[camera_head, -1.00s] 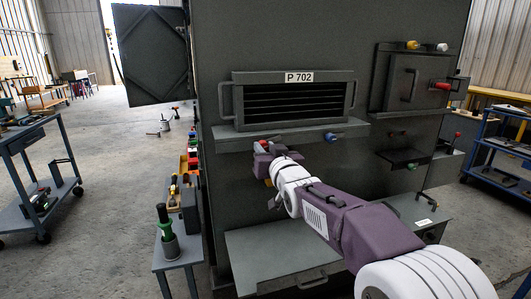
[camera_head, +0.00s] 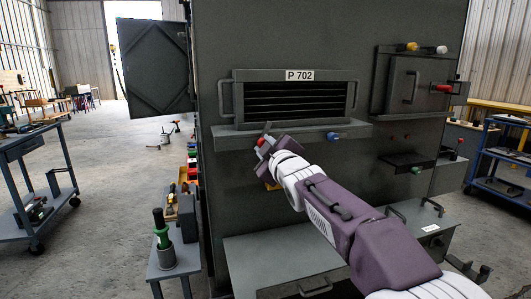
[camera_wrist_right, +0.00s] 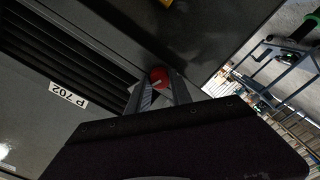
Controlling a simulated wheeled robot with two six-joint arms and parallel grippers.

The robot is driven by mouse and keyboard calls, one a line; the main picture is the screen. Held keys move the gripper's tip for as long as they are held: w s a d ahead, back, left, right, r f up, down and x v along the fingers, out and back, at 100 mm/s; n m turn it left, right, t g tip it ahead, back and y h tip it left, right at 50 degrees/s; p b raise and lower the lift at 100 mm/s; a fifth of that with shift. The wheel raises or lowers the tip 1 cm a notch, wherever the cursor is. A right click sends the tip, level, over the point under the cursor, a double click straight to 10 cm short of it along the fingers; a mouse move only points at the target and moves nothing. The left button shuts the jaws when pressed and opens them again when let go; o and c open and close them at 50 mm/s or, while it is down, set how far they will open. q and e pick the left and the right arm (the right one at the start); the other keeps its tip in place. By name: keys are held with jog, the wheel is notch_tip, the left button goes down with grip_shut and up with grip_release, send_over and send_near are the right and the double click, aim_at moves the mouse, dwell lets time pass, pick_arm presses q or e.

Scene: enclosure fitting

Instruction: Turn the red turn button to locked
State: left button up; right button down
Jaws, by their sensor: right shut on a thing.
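The red turn button (camera_head: 261,142) sits at the left end of the ledge below the louvred panel marked P 702. My right gripper (camera_head: 266,141) is at it, with its arm coming from the lower right and partly covering it. In the right wrist view the round red button (camera_wrist_right: 160,77) with a pale mark lies between the two fingers of the right gripper (camera_wrist_right: 160,88), which is shut on it. I cannot tell the button's exact turn position. My left gripper is not in view.
A blue knob (camera_head: 333,136) is on the same ledge to the right. The louvred panel (camera_head: 294,76) with side handles is above. A small door with a red handle (camera_head: 442,88) is at right. An open cabinet door (camera_head: 152,68) stands left.

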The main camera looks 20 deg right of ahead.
jog(key=shift+f+n+b, duration=0.1)
jog(key=shift+n+b, duration=0.35)
jog(key=shift+n, duration=1.75)
jog(key=c, duration=1.1)
grip_release()
jog(key=shift+c, duration=0.2)
jog(key=shift+s, duration=0.15)
jog(key=s, duration=0.8)
jog(key=shift+s+d, duration=0.15)
jog(key=shift+s, duration=0.25)
